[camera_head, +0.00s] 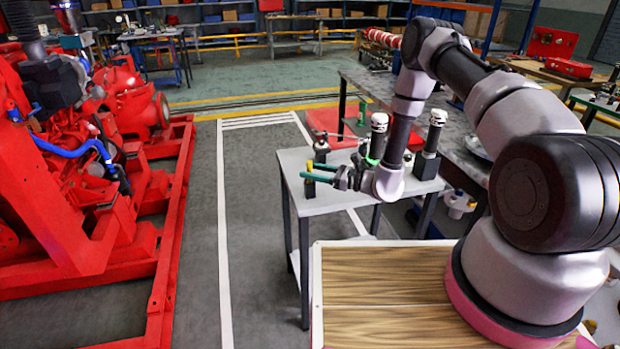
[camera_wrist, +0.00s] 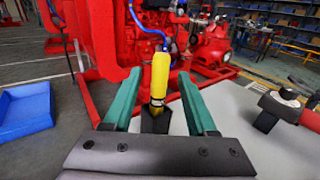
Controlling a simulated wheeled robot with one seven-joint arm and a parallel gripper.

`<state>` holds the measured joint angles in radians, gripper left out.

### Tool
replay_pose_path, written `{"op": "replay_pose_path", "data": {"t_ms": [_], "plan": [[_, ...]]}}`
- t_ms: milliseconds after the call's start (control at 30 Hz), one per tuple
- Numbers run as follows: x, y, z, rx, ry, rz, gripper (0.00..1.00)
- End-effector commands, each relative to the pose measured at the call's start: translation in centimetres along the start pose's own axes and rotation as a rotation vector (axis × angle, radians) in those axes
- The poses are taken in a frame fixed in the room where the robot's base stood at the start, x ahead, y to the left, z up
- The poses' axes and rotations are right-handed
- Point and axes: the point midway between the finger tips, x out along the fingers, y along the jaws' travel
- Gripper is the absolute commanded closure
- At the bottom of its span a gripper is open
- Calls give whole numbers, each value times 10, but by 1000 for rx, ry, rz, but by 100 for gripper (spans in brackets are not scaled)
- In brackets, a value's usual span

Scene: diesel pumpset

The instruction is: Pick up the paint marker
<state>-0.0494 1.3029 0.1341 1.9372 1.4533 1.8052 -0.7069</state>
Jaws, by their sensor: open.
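The paint marker (camera_wrist: 160,80) is yellow and stands upright in a small black holder (camera_wrist: 156,120) on a grey table (camera_head: 330,202). My gripper (camera_wrist: 158,76) is open, with its two teal fingers on either side of the marker in the wrist view. Whether they touch it is not clear, but gaps show on both sides. In the head view my gripper (camera_head: 308,172) reaches leftward at the table's left edge. There, a little yellow of the marker (camera_head: 310,164) shows by the fingertips; the fingers hide part of it.
A red-handled part with a metal knob (camera_wrist: 286,98) lies to the right of my gripper. Dark cylinders with pale tops (camera_head: 432,140) stand on the table near my arm. A red pumpset (camera_head: 90,190) stands to the left across a clear floor lane. A blue bin (camera_wrist: 25,108) shows at left.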

Motion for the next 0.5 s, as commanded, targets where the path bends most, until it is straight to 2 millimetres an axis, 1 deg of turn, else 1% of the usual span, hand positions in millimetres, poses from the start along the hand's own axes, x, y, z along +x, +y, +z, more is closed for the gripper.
{"op": "replay_pose_path", "data": {"t_ms": [33,100,200,300,500], "plan": [[10,2,0,-2,-1,4,43],[21,2,0,-2,-1,4,43],[33,1,0,-2,-1,3,43],[38,1,0,-1,0,2,43],[38,1,0,0,0,1,43]]}}
